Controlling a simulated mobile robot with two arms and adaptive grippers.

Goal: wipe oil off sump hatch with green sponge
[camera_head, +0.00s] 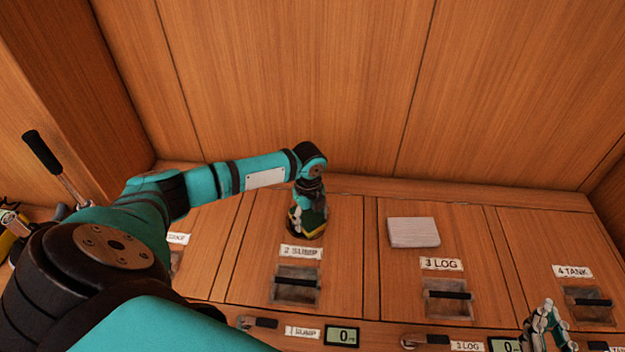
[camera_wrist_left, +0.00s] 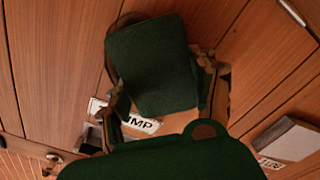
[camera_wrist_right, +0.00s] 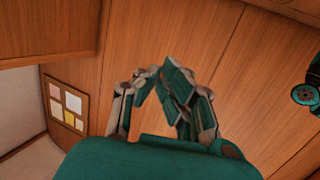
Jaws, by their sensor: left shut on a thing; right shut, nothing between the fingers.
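The hatch labelled "2 SUMP" (camera_head: 345,262) is a wooden panel in the middle of the head view, with a recessed dark handle (camera_head: 297,285). My left gripper (camera_head: 308,222) is over its upper part, shut on the green sponge (camera_head: 317,222). The sponge (camera_wrist_left: 152,65) fills the middle of the left wrist view and hides the wood under it. A dark brown patch (camera_wrist_left: 116,40), apparently oil, shows past its upper left edge. I cannot tell whether the sponge touches the hatch. My right gripper (camera_head: 545,330) is shut and empty at the lower right; its fingers (camera_wrist_right: 160,85) also show in the right wrist view.
A pale grey block, perhaps a book (camera_head: 413,232), lies on the "3 LOG" hatch (camera_head: 400,275). The "4 TANK" hatch (camera_head: 540,240) is at the right. A black-handled lever (camera_head: 45,155) stands at the left. Small displays (camera_head: 342,337) line the front edge. A wooden wall (camera_head: 290,80) rises behind.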

